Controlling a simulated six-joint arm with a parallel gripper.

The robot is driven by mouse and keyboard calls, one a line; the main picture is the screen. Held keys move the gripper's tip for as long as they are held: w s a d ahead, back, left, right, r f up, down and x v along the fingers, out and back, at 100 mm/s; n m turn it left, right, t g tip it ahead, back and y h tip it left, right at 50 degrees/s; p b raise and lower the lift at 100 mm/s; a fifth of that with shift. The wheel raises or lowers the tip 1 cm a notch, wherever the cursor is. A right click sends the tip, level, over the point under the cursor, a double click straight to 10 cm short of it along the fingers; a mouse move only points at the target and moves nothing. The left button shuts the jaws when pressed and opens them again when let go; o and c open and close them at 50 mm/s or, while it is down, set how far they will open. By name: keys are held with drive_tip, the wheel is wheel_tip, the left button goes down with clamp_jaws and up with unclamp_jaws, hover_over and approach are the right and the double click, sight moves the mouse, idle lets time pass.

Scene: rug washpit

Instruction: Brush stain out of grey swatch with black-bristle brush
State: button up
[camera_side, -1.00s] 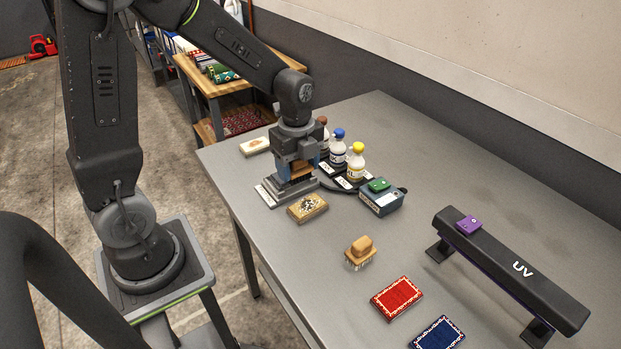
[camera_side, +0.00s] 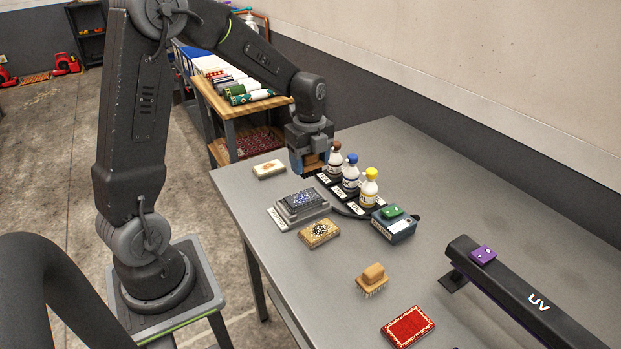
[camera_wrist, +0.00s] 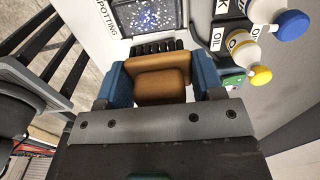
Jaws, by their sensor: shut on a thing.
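My gripper (camera_side: 309,166) is shut on a wooden-handled brush (camera_wrist: 160,78). The brush's dark bristles (camera_wrist: 158,47) show in the wrist view. The swatch (camera_side: 305,200) is dark grey with a blue and white speckled patch. It lies on the grey spotting block (camera_side: 284,223), and it also shows at the top of the wrist view (camera_wrist: 150,16). My gripper and the brush are above the table behind the swatch, near the bottles and apart from the swatch. In the side view, the gripper hides most of the brush.
Brown-, blue- and yellow-capped bottles (camera_side: 350,178) stand in a dark holder right of my gripper. A beige patterned swatch (camera_side: 319,234), a pale-bristled brush (camera_side: 373,279), a red swatch (camera_side: 408,326), a blue-grey box (camera_side: 394,229), a pale block (camera_side: 268,169) and a UV bar (camera_side: 515,291) are around.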

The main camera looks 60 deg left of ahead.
sight(309, 195)
drive_tip(key=shift+w+a, duration=0.2)
drive_tip(key=shift+a, duration=0.25)
drive_tip(key=shift+f, duration=3.4)
drive_tip(key=shift+s+f, duration=0.5)
drive_tip(key=shift+f, duration=0.15)
drive_tip(key=shift+c, duration=0.2)
drive_tip(key=shift+s, duration=2.25)
drive_tip(key=shift+w, duration=2.8)
drive_tip(key=shift+r, duration=4.15)
